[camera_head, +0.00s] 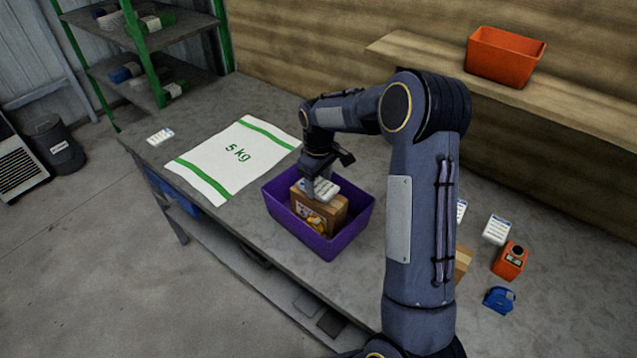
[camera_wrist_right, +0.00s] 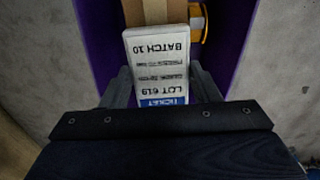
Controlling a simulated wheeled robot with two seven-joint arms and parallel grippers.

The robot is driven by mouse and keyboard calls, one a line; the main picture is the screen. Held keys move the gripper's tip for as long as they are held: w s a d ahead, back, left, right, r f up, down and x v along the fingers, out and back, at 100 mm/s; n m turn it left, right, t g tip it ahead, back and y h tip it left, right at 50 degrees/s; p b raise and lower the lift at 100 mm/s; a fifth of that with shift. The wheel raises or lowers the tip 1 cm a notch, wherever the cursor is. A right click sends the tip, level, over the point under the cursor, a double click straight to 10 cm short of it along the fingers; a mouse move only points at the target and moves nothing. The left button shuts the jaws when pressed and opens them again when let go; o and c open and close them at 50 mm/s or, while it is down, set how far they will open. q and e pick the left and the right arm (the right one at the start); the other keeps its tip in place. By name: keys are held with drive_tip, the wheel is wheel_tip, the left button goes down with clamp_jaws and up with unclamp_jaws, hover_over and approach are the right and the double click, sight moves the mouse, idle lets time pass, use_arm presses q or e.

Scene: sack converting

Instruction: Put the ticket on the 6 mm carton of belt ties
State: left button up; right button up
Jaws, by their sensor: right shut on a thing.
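My right gripper (camera_head: 320,188) is shut on a white ticket (camera_head: 324,190) with a blue band. In the right wrist view the ticket (camera_wrist_right: 158,65) appears upside down and reads "LOT 619" and "BATCH 10", between the two fingers (camera_wrist_right: 163,88). It is over a brown carton (camera_head: 333,214) in a purple bin (camera_head: 348,240); I cannot tell whether they touch. The carton (camera_wrist_right: 134,12) shows only in part beyond the ticket in the wrist view. No 6 mm marking is readable. My left gripper is out of view.
A yellow item (camera_head: 316,224) is in the bin by the carton. A white "5 kg" sack (camera_head: 235,160) lies left of the bin. A brown box (camera_head: 462,262) is partly behind my arm. A card (camera_head: 496,229), an orange device (camera_head: 510,261) and a blue tool (camera_head: 499,299) lie right.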

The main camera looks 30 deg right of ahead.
drive_tip(key=shift+f, duration=0.75)
drive_tip(key=shift+f, duration=0.2)
drive_tip(key=o, duration=1)
drive_tip(key=shift+r, duration=0.1)
